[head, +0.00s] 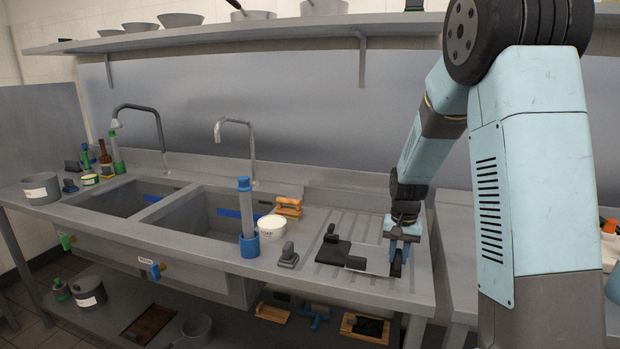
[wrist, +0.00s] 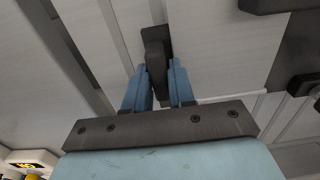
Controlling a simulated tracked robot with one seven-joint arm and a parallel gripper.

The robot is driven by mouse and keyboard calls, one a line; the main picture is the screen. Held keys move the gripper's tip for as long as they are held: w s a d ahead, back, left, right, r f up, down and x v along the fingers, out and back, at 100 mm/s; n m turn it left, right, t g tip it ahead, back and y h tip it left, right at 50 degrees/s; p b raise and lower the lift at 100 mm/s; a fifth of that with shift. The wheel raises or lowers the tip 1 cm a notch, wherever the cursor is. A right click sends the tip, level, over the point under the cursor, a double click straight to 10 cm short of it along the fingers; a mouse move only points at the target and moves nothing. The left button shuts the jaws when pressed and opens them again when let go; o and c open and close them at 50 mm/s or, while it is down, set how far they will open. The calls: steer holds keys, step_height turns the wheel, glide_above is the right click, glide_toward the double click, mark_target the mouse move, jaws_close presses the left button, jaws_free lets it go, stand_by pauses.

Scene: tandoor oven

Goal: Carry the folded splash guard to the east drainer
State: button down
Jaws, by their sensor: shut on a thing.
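The folded splash guard (head: 372,258) is a flat light-grey panel with black fittings, over the ribbed drainer (head: 330,275) right of the sinks. My gripper (head: 398,258) points down at the panel's right side, shut on its dark upright handle. In the wrist view the gripper (wrist: 160,80) has both blue fingers against the handle (wrist: 156,50), whose dark base meets the pale panel (wrist: 215,55). More black fittings show at the right of that view. I cannot tell whether the panel touches the drainer.
A blue holder with a tall bottle (head: 248,220), a white tub (head: 271,227), orange-brown blocks (head: 289,206) and a grey lump-like tool (head: 288,256) stand left of the drainer. Two sink basins (head: 215,210) lie further left. A shelf (head: 260,32) runs above; the far-right counter is partly hidden by my arm.

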steer(key=shift+r, duration=1.7)
